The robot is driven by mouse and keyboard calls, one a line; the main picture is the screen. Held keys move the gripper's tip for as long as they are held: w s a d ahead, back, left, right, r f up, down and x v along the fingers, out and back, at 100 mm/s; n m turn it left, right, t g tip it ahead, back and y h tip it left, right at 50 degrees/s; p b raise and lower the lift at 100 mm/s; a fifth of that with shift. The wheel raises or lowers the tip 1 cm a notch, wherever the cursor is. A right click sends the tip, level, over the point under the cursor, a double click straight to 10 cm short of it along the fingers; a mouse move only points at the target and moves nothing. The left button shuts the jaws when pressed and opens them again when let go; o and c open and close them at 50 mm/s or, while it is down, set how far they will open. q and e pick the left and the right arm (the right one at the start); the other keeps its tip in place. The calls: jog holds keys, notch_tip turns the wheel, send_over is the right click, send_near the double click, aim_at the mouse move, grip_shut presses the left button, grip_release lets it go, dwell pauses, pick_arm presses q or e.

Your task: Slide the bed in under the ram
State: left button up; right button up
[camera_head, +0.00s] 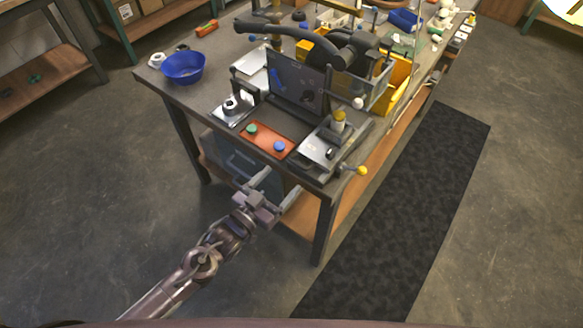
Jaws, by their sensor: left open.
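On the near end of the workbench is a press-like fixture with a dark upright panel (297,82). An orange-red plate (268,141) with a green and a blue round piece lies in front of the panel. A metal plate (318,149) carrying a small yellow-topped part is to its right. I cannot tell for certain which part is the bed; the ram is not clearly identifiable. A yellow ball knob (362,171) sticks out at the right corner. My left gripper (278,184) is open and empty, in front of the bench's near edge, apart from these parts. My right gripper is out of view.
A blue bowl (183,67) stands at the bench's left corner. A grey bin (371,88) and a yellow bin (398,85) stand behind the fixture, with a dark curved arm above. A dark mat (405,220) lies on the floor to the right.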

pick_arm(q)
jog(key=x, duration=0.5)
jog(key=shift+w+d+p, duration=0.25)
jog(key=shift+p, duration=0.1)
